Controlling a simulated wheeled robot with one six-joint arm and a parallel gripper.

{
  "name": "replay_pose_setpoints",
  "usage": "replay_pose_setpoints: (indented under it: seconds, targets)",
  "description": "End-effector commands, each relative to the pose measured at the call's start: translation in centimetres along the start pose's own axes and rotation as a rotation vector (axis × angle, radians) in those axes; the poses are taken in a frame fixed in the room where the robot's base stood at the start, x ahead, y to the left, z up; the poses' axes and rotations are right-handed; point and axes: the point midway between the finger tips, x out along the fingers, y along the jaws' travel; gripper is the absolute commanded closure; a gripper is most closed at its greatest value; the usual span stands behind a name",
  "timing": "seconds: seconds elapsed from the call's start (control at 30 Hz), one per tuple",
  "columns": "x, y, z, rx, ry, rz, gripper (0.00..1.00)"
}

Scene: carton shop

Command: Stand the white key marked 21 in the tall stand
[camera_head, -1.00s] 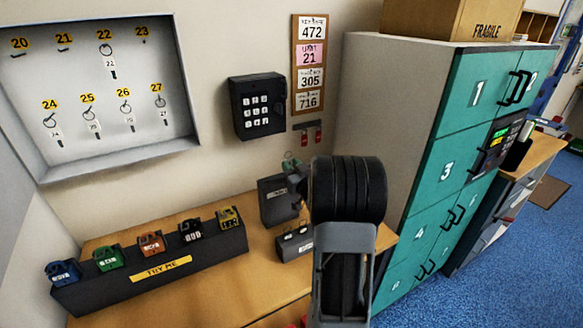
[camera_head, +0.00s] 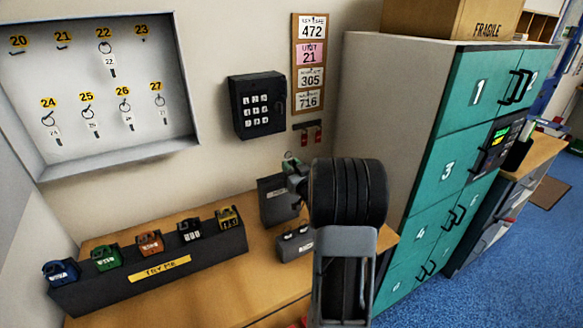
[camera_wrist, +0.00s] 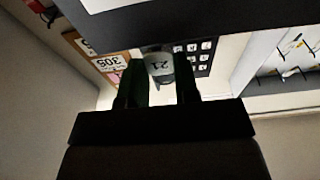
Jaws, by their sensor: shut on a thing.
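The white key marked 21 (camera_wrist: 159,66) is between the two dark green fingers of my gripper (camera_wrist: 162,88) in the wrist view, which is upside down. My gripper is shut on it. In the head view, my gripper (camera_head: 293,170) is at the top of the tall stand (camera_head: 273,208), a dark upright block on the wooden counter. The key's far end meets the edge of a large dark surface, likely the tall stand (camera_wrist: 165,25), in the wrist view. I cannot tell whether the key is in it or just above it. My arm hides part of the scene.
A low dark stand (camera_head: 291,246) sits right beside the tall stand. A dark padlock rack (camera_head: 110,285) lies along the counter at left. A black keypad box (camera_head: 257,107) and key cabinet (camera_head: 185,140) are on the wall. Teal lockers (camera_head: 455,165) stand at right.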

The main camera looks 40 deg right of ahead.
Motion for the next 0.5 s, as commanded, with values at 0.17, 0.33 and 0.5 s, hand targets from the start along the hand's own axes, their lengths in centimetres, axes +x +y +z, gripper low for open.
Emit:
replay_pose_setpoints:
  seconds: [0.17, 0.33, 0.5]
  targets:
    - [-0.02, 0.0, 0.12, 0.0, 0.0, 0.0, 0.85]
    - [-0.05, 0.0, 0.3, 0.0, 0.0, 0.0, 0.85]
    - [-0.07, 0.0, 0.48, 0.0, 0.0, 0.0, 0.85]
